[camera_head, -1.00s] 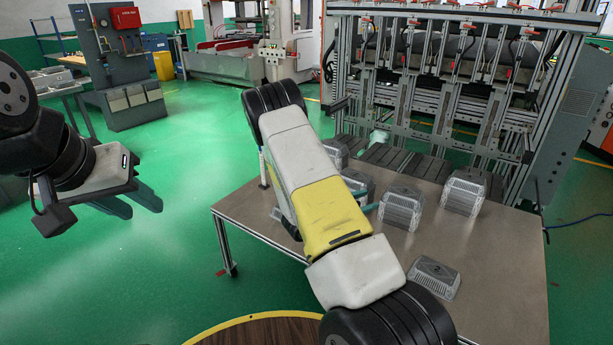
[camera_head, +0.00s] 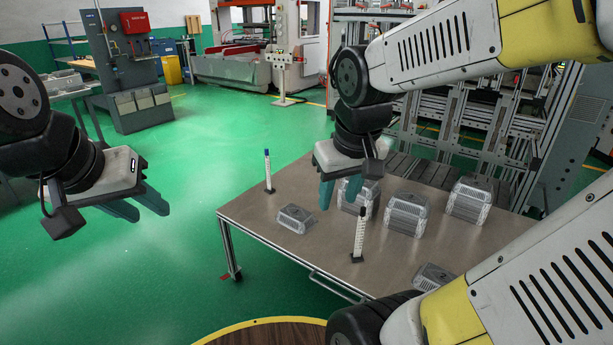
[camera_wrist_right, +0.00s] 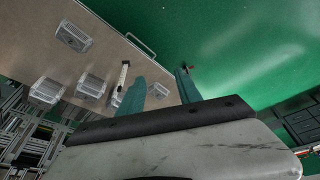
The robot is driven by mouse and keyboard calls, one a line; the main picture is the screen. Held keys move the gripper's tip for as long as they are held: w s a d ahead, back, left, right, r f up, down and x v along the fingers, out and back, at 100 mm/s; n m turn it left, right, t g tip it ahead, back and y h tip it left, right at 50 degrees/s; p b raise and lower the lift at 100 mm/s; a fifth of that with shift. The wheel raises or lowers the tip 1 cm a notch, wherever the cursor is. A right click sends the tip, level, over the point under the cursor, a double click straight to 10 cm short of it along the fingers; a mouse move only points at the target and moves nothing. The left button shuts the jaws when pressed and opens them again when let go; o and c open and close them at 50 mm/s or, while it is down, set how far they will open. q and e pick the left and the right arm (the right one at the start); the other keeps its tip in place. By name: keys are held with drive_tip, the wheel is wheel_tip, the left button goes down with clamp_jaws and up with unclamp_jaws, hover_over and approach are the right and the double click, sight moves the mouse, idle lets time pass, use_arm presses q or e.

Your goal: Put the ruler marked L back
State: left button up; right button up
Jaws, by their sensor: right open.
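Two white rulers stand upright on the table, each in a small dark base. One ruler (camera_head: 267,168) has a blue top and stands near the left edge. The other ruler (camera_head: 360,236) has a dark top and stands nearer the front; it also shows in the right wrist view (camera_wrist_right: 123,76), left of the fingers. I cannot read an L on either. My right gripper (camera_head: 340,192) is open and empty above the table, between the two rulers in the picture, its teal fingers pointing down. My left gripper (camera_head: 137,206) is open and empty, off the table's left side.
Clear ribbed containers stand on the table (camera_head: 310,255), among them a low one (camera_head: 295,218) between the rulers, a taller one (camera_head: 407,214) and another (camera_head: 468,200). One (camera_head: 433,276) at the front right is partly behind my arm. A metal frame machine stands behind.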

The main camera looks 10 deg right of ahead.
drive_tip(key=s+a+r+m+t+y, duration=0.1)
drive_tip(key=s+a+r+t+y, duration=0.1)
drive_tip(key=a+r, duration=0.2)
drive_tip(key=shift+s+a+r+t, duration=0.15)
drive_tip(key=shift+s+r+t, duration=0.05)
drive_tip(key=shift+t, duration=0.1)
idle(0.9)
